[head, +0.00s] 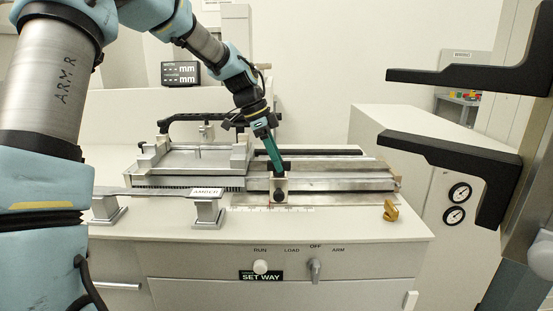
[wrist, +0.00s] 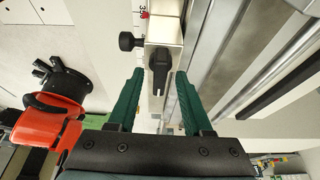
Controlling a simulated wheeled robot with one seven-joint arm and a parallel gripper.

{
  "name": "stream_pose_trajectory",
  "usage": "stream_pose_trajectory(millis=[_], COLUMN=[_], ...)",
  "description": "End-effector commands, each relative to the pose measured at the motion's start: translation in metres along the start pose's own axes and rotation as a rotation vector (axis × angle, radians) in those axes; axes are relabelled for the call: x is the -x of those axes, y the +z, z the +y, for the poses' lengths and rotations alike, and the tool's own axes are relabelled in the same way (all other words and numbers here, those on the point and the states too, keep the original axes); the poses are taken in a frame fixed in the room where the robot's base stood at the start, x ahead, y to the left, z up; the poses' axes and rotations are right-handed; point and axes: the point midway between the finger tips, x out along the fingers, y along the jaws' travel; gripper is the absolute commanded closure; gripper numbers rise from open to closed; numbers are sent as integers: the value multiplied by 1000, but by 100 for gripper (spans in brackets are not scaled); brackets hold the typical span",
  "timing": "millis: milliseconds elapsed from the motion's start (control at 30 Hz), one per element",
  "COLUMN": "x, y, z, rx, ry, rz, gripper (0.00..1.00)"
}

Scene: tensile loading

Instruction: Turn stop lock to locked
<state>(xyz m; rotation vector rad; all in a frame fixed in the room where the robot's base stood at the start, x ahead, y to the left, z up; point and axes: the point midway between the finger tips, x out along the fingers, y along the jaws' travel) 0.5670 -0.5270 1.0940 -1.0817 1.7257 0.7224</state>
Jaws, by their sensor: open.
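The stop block (head: 279,185) sits on the front rail of the bench fixture, a pale block with black parts. In the wrist view the block (wrist: 165,28) carries a black lock lever (wrist: 158,60), with its narrow end pointing toward my gripper's palm. A small black side knob (wrist: 127,41) sticks out to its left. My gripper (wrist: 160,75), with green fingers, is open and empty. Its fingertips are on either side of the lever, with a gap on both sides. In the head view my gripper (head: 275,170) reaches down to the block and partly hides it.
Metal rails (head: 340,180) run to the right of the block. A grey bar with a label (head: 207,192) stands at the front left. A brass piece (head: 390,211) lies on the bench at right. The panel below has a grey selector (head: 314,268). Black forked arms (head: 450,150) jut in at right.

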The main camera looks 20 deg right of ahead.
Motion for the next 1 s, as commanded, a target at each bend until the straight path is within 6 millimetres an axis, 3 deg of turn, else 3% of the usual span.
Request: stream_pose_trajectory(millis=[267, 700, 1000], x=[6, 84, 108], y=[0, 1, 0], z=[0, 0, 0], rx=[1, 1, 0], ry=[-2, -4, 0], rz=[0, 0, 0], gripper=[50, 50, 50])
